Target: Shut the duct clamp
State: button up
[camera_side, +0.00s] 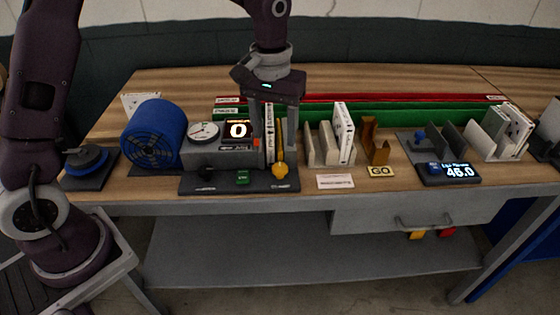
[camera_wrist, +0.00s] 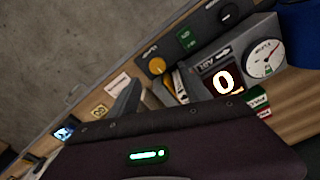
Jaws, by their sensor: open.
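A grey test rig (camera_side: 210,154) with a flat dark base stands at the left of the table in the side view. A yellow lever with a round knob (camera_side: 279,169) stands upright on its base at the right; I take it for the duct clamp's handle. In the wrist view the yellow knob (camera_wrist: 157,65) shows from above. A white filter (camera_side: 270,135) stands upright in the rig, partly hidden by my gripper. My gripper (camera_side: 267,140) points down over the rig's right end, open, close to the lever. Whether it touches the lever I cannot tell.
A blue ducted fan (camera_side: 155,135) stands left of the rig. The rig carries a round gauge (camera_side: 203,131), a display reading 0 (camera_side: 238,130) and a green button (camera_side: 243,177). Filter racks (camera_side: 322,150), a GO plate (camera_side: 381,171) and a scale reading 46.0 (camera_side: 449,173) stand to the right.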

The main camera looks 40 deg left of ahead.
aim_at(280, 167)
jog(key=f, duration=0.3)
jog(key=w+f, duration=0.1)
jog(key=f, duration=0.5)
jog(key=shift+w+d+f, duration=0.15)
jog(key=shift+d+f, duration=0.05)
jog(key=shift+f, duration=0.05)
jog(key=shift+c, duration=0.3)
grip_shut()
